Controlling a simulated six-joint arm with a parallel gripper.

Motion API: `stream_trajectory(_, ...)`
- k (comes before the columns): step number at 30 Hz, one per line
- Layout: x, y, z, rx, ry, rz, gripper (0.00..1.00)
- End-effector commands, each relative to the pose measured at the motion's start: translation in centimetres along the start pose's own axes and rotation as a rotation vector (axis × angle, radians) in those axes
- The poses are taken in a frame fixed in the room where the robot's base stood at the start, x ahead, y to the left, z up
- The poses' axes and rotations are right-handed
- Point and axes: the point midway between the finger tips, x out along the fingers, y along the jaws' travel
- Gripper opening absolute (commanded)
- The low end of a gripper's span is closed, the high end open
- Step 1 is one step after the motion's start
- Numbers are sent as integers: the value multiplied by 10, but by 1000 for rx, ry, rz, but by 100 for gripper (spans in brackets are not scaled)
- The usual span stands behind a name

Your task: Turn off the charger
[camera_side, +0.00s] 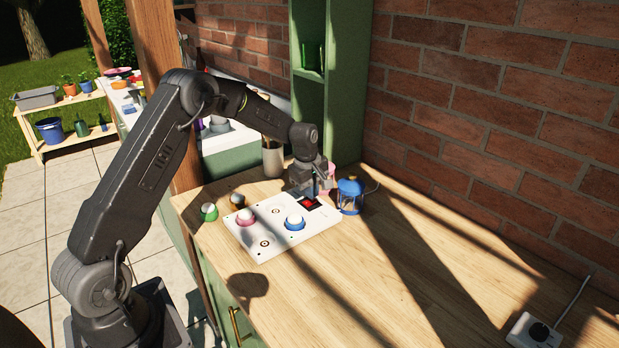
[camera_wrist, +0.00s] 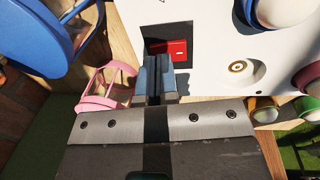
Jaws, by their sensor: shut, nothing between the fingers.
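The charger (camera_side: 286,228) is a flat white board on the wooden table. Two dome-topped lamps stand on it, one with a pink base (camera_side: 246,217) and one with a blue base (camera_side: 295,222). A red rocker switch (camera_side: 308,203) in a dark recess is at its far right corner; the red switch also shows in the wrist view (camera_wrist: 177,50). My gripper (camera_side: 318,190) is shut and empty, just above the board beside the switch. In the wrist view its closed fingertips (camera_wrist: 155,62) are at the edge of the switch recess. Whether they touch it I cannot tell.
A blue lantern (camera_side: 350,195) stands close to the right of the switch, with a pink one (camera_wrist: 107,85) behind my gripper. A green-based lamp (camera_side: 209,212) stands left of the board. A white socket block (camera_side: 534,331) lies at front right. The table's front middle is clear.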

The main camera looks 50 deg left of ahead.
Motion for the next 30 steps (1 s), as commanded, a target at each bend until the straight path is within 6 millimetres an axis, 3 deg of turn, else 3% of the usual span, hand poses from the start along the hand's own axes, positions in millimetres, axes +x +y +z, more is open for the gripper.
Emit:
stream_trajectory(4,8,0,0,1,0,0,0)
stream_trajectory(30,18,-6,0,1,-2,-8,0)
